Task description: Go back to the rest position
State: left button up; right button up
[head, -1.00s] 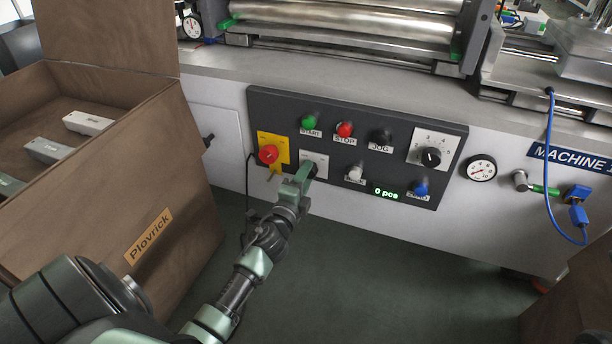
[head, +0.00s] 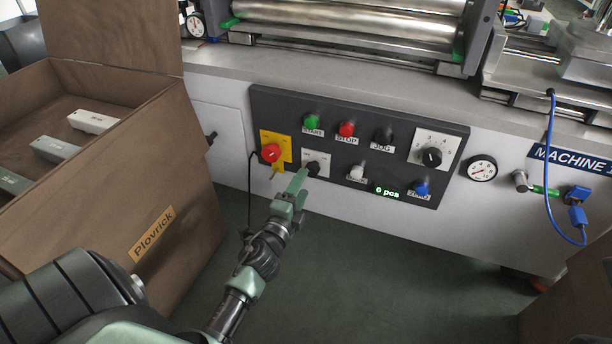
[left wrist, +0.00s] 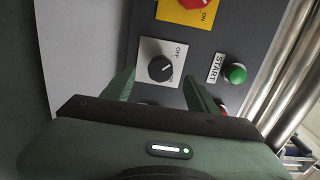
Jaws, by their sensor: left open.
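My left gripper (head: 299,184) is in front of the dark control panel (head: 398,200), just below a black rotary knob (head: 313,168) on a white plate. In the left wrist view the gripper (left wrist: 160,85) is open, and the black knob (left wrist: 161,68) shows between and beyond its fingers, with nothing held. The knob's plate reads OFF. A red switch (head: 271,153) on a yellow plate sits to the left of the knob. My right gripper is not in view.
A brown Plovrick box (head: 190,190) with several pale blocks stands close on the left of my arm. START (head: 311,121) and STOP (head: 347,129) buttons sit above the knob. A blue cable (head: 551,180) hangs at right. Dark floor (head: 350,270) lies clear below the panel.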

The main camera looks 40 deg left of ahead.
pick_arm(q)
jog(key=shift+v, duration=1.25)
